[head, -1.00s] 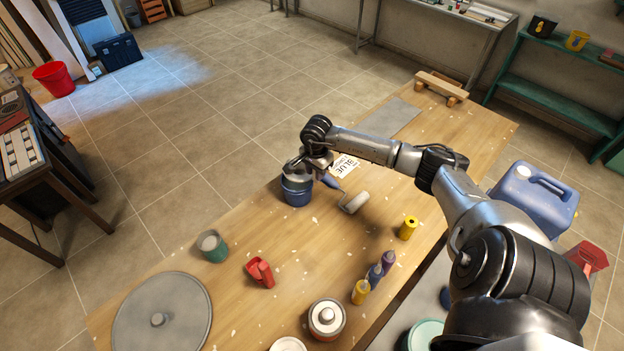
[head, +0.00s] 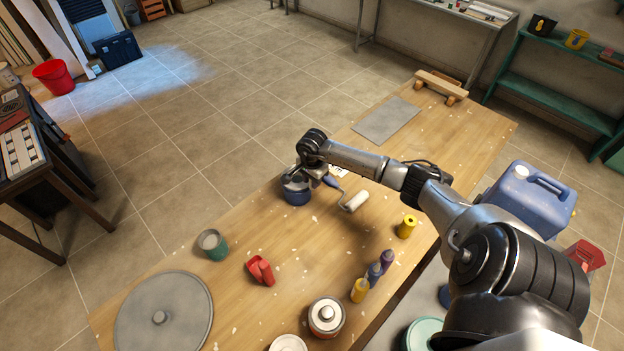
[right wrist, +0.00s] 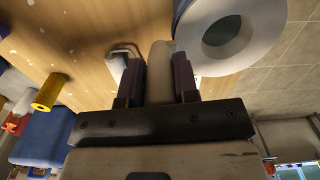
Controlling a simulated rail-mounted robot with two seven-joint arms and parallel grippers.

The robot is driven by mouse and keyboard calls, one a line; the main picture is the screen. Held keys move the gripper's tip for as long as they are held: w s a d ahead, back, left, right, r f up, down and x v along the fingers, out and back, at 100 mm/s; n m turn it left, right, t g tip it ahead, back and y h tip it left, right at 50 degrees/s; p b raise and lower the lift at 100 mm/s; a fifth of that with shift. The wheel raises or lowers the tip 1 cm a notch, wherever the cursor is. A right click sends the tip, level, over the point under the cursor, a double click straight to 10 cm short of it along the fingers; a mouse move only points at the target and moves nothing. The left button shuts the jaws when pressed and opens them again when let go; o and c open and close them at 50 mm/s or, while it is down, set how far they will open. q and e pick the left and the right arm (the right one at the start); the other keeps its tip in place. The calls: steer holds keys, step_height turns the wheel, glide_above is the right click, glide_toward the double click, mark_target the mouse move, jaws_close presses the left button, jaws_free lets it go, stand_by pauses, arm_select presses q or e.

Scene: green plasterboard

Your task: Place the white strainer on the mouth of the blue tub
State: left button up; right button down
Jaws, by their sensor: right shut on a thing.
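The blue tub (head: 297,195) stands on the wooden table, below my right gripper (head: 308,176). The white strainer (right wrist: 228,38) shows in the right wrist view as a pale ring with a dark middle. My right gripper (right wrist: 159,75) is shut on its pale handle, between the two dark fingers. In the head view the strainer (head: 295,184) is a small pale patch at the tub's mouth, partly hidden by my wrist. I cannot tell whether it touches the rim. My left gripper is in neither view.
A paint roller (head: 355,201) lies right of the tub, with a printed card (head: 339,171) behind it. A grey sheet (head: 388,120) lies farther back.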

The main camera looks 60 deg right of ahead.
steer(key=c, duration=0.9)
jaws_free()
steer(key=shift+o, duration=0.2)
steer(key=shift+r, duration=0.1)
